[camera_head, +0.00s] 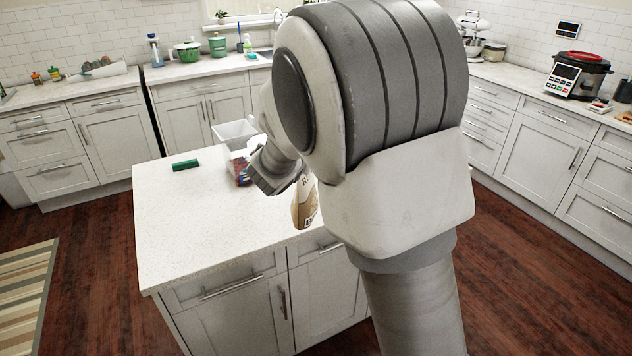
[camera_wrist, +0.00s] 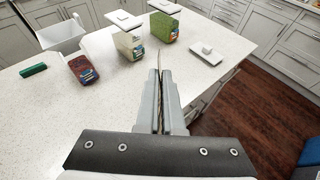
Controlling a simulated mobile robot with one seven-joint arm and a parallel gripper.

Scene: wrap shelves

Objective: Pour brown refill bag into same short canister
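The brown refill bag (camera_head: 305,205) shows beside my upper arm in the head view, which hides part of it. My gripper (camera_wrist: 161,80) is shut on the bag, which appears as a thin edge-on strip between and beyond the fingers in the wrist view. The bag is raised near the island's right edge. Ahead of the fingers are a beige canister (camera_wrist: 128,45) and a green canister (camera_wrist: 165,27). A canister with dark red contents (camera_wrist: 83,68) stands to their left. I cannot tell for sure which canister matches the bag.
White lids (camera_wrist: 207,52) lie on the island (camera_wrist: 225,28). A white bin (camera_wrist: 50,28) and a green block (camera_wrist: 33,70) are at the left. The island's front left is clear. Floor opens beyond its right edge.

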